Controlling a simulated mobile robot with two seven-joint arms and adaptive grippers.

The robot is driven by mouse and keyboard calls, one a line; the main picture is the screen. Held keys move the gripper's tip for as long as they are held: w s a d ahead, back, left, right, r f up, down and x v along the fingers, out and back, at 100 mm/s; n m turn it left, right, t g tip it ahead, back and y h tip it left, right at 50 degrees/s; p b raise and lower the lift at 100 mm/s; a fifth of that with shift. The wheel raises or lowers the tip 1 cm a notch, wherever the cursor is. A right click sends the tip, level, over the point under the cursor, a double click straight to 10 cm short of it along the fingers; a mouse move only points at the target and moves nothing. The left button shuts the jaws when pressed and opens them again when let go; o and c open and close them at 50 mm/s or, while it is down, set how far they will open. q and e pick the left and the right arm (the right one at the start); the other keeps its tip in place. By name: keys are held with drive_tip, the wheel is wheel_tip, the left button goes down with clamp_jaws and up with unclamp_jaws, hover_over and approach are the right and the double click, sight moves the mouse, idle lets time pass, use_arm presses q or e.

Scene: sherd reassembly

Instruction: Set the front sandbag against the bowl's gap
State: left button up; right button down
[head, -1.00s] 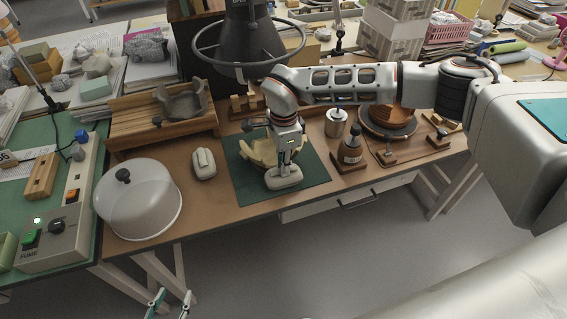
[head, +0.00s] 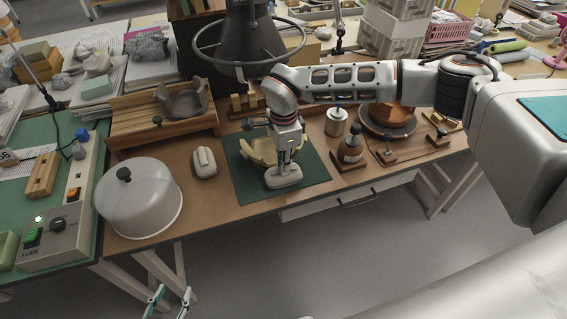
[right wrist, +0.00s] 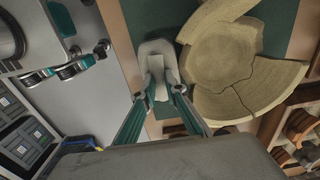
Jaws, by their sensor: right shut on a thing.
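The front sandbag (head: 284,178), a pale grey pad with an upright tab, lies at the front edge of the green mat (head: 240,188). It also shows in the right wrist view (right wrist: 152,47). My right gripper (head: 285,161) is above it, shut on its tab (right wrist: 158,78). The tan bowl (head: 262,150), made of several sherds, sits just behind the sandbag, partly hidden by my arm. In the right wrist view the bowl (right wrist: 222,60) is right beside the sandbag; I cannot tell whether they touch. My left gripper (head: 173,292) is open and empty, low in front of the table.
Another grey sandbag (head: 204,162) lies left of the mat. A brown bottle on a wooden stand (head: 350,155) and a metal can (head: 336,124) stand right of the mat. A wooden rack (head: 165,120) is behind left.

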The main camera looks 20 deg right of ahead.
drive_tip(key=shift+f, duration=0.15)
idle(0.4)
drive_tip(key=c, duration=2)
unclamp_jaws()
